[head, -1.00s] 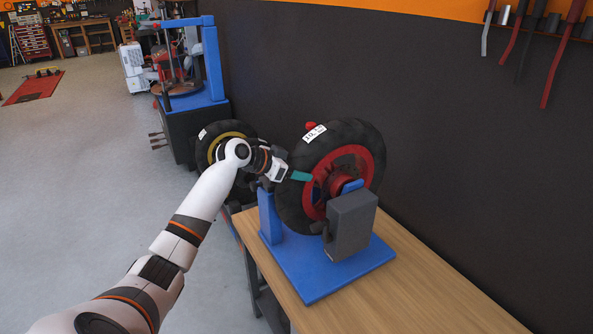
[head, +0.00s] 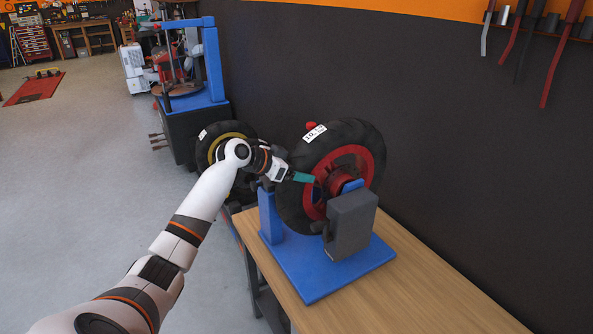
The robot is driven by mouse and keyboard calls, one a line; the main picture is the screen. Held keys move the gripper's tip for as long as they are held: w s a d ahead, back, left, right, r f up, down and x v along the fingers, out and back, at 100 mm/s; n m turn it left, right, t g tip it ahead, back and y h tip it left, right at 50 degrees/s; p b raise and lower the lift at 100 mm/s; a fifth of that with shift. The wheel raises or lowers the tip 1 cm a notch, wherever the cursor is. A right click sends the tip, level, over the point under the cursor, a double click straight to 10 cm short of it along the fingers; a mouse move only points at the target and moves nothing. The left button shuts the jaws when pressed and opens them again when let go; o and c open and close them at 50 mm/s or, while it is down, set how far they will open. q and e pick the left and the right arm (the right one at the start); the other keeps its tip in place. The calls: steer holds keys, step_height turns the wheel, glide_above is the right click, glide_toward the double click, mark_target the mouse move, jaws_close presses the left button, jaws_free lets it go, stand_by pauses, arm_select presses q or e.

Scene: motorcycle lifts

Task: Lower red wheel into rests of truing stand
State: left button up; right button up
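The red wheel (head: 373,165), a black tyre on a red rim with a white label, stands upright at the blue truing stand (head: 315,279). The stand has a blue upright on the left and a grey block (head: 351,225) in front of the wheel. The block hides the lower right of the wheel, so I cannot tell whether the axle sits in the rests. My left gripper (head: 304,178) reaches the wheel's left side, its teal fingertip overlapping the tyre and rim. Whether its fingers are closed on anything is hidden. My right gripper is not in view.
The stand is on a wooden bench (head: 420,285) along the dark wall. A wheel with a yellow rim (head: 212,148) is behind my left arm. A blue and black machine (head: 190,120) stands farther back.

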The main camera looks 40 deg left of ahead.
arm_select(q)
steer(key=shift+o, duration=0.3)
steer(key=shift+s+f, duration=0.1)
steer(key=shift+f, duration=0.6)
steer(key=shift+s+a+r, duration=0.15)
steer(key=shift+s+r, duration=0.1)
steer(key=r+b+v, duration=0.1)
steer(key=b+v, duration=0.2)
steer(key=v, duration=0.8)
steer(key=shift+r, duration=0.1)
